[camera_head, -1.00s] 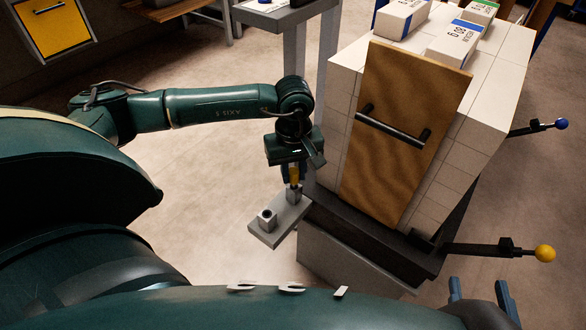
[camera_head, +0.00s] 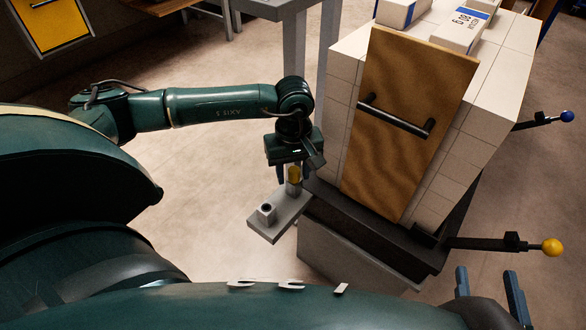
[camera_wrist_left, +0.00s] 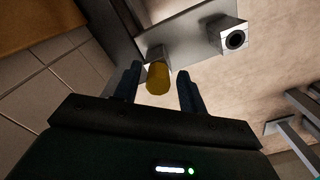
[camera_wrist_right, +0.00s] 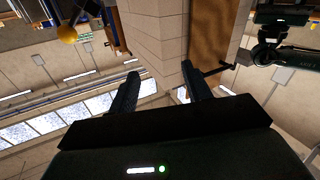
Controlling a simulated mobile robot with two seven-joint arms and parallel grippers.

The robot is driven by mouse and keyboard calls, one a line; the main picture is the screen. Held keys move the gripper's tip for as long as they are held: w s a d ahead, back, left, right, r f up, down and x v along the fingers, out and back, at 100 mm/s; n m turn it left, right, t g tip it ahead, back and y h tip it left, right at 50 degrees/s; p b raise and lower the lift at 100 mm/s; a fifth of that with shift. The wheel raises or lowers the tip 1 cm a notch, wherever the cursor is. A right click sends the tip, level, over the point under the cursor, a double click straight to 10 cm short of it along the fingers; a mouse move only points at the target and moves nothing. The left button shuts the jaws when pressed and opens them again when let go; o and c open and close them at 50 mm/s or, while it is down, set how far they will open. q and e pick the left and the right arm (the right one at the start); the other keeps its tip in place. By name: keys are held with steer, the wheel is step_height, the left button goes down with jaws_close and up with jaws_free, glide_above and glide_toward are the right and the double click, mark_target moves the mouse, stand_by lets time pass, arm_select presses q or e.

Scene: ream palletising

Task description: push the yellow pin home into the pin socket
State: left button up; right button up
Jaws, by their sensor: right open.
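The yellow pin (camera_head: 294,174) stands upright in a grey socket block at the far end of a small grey plate (camera_head: 283,222). Its lower end is hidden in the block. My left gripper (camera_head: 290,176) is above it, pointing down. In the left wrist view the yellow pin (camera_wrist_left: 158,79) is between the two open fingers (camera_wrist_left: 158,90), with a gap on each side. A second socket (camera_head: 266,211) with an empty dark hole is at the plate's near end; it also shows in the left wrist view (camera_wrist_left: 235,38). My right gripper (camera_head: 489,296) is open and empty at the lower right.
Right of the plate stands a pale stack (camera_head: 342,110) with a brown board (camera_head: 408,130) and dark handle (camera_head: 395,116) on its front. Below it is a dark base (camera_head: 370,240). Levers with yellow (camera_head: 552,247) and blue (camera_head: 567,116) knobs stick out right. Floor left is clear.

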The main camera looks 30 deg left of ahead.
mark_target(293, 170)
arm_select(q)
steer(key=shift+o, duration=0.6)
steer(key=shift+f, duration=0.15)
arm_select(e)
steer(key=shift+g+h, duration=0.3)
steer(key=shift+g, duration=0.3)
steer(key=f, duration=0.5)
steer(key=shift+s, duration=0.3)
arm_select(q)
steer(key=shift+w, duration=0.1)
step_height(293, 170, up, 14)
steer(key=p, duration=0.4)
steer(key=shift+f, duration=0.2)
arm_select(e)
step_height(293, 170, up, 6)
steer(key=t+y, duration=0.1)
steer(key=shift+w+a+r+n, duration=0.15)
steer(key=shift+a+r+n, duration=0.1)
steer(key=shift+n, duration=0.15)
arm_select(q)
steer(key=shift+s, duration=0.2)
